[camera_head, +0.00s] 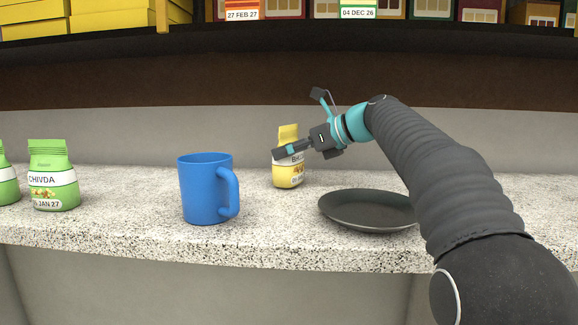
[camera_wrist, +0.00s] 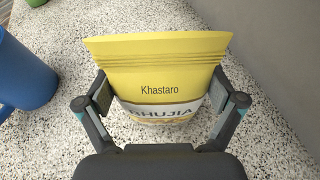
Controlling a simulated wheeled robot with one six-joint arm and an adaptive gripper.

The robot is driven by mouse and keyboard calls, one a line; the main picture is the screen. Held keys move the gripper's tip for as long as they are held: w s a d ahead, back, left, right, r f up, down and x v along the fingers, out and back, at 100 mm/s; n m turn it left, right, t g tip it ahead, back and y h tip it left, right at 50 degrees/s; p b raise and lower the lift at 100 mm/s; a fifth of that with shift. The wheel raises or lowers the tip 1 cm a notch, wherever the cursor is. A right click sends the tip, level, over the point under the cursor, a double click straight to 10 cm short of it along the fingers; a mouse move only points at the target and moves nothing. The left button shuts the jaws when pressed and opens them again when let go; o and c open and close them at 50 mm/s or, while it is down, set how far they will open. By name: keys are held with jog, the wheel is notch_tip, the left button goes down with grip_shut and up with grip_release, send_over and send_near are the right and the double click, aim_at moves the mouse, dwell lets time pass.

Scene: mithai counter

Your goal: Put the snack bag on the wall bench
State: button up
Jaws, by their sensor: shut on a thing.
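A yellow snack bag (camera_head: 288,175) with a white label band stands at the back of the speckled stone bench (camera_head: 140,238), between the blue mug and the dark plate. In the wrist view the bag (camera_wrist: 160,72) reads "Khastaro" and "BHUJIA". My gripper (camera_head: 282,152) reaches it from the right. In the wrist view its two fingers (camera_wrist: 160,100) press on the left and right sides of the bag. The bag is upright, and its base looks on or very close to the bench; I cannot tell which. The gripper hides part of its label.
A blue mug (camera_head: 205,190) stands left of the bag, and a dark plate (camera_head: 368,210) lies to the right, partly behind my arm. Green chivda bags (camera_head: 53,178) stand at the far left. A shelf with boxes (camera_head: 95,20) hangs above. Bench between green bags and mug is clear.

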jog(key=shift+f, duration=0.1)
jog(key=shift+f, duration=0.1)
jog(key=o, duration=1)
jog(key=shift+f, duration=0.1)
jog(key=shift+c, duration=0.2)
jog(key=p+v, duration=0.1)
jog(key=v, duration=1.1)
jog(key=shift+r+p, duration=0.25)
jog(key=shift+p, duration=0.05)
